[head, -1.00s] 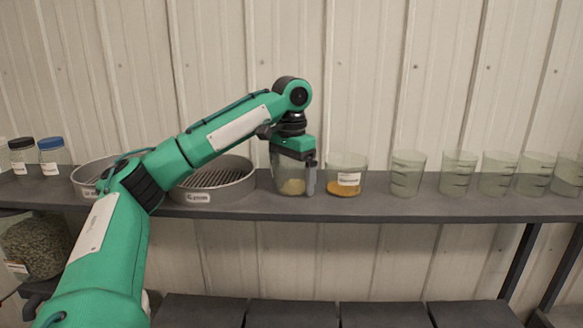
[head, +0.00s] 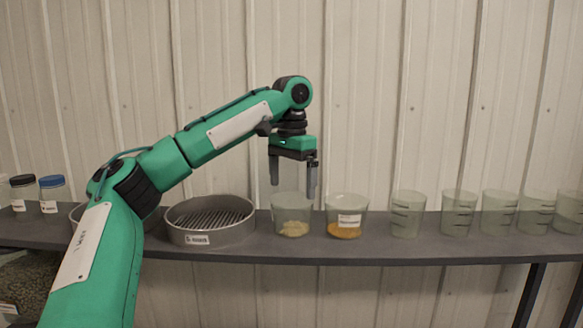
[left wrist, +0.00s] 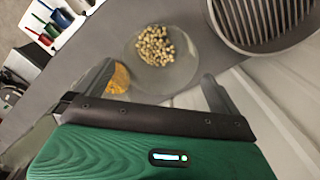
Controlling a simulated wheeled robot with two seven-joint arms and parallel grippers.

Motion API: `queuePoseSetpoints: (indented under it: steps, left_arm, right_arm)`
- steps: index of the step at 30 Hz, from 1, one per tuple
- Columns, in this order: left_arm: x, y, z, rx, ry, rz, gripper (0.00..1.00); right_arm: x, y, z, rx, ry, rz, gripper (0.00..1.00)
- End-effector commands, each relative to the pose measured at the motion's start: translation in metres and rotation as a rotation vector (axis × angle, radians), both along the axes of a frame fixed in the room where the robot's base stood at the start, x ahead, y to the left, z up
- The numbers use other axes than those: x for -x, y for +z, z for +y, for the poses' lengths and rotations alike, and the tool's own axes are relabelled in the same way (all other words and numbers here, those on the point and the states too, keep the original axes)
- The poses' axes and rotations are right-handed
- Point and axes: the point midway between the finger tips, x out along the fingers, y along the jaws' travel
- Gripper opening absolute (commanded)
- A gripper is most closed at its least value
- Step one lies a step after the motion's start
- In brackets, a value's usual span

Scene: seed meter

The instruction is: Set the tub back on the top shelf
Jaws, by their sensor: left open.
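A clear tub (head: 291,216) with pale seeds in it stands upright on the top shelf (head: 300,248), between a round sieve and a clear tub of orange seed. My left gripper (head: 293,186) is open and empty just above it, fingers pointing down, with the fingertips near the rim. In the left wrist view the tub with pale seeds (left wrist: 160,58) sits beyond the open fingers. The right gripper is not in view.
A labelled tub with orange seed (head: 346,217) stands close on the right. Several empty clear beakers (head: 408,214) continue rightward. A metal sieve (head: 210,222) is close on the left, with lidded jars (head: 52,194) at the far left.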

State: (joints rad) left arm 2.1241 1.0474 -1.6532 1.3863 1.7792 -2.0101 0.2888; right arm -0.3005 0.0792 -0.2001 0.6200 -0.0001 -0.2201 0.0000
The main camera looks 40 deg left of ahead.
Motion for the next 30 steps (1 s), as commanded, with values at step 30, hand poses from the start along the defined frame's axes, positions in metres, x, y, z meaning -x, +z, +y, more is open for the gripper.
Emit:
queuePoseSetpoints:
  steps: [30]
  left_arm:
    - [0.0,0.03,0.0,0.0,0.0,0.0,1.0]
  right_arm:
    - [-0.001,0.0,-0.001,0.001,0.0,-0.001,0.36]
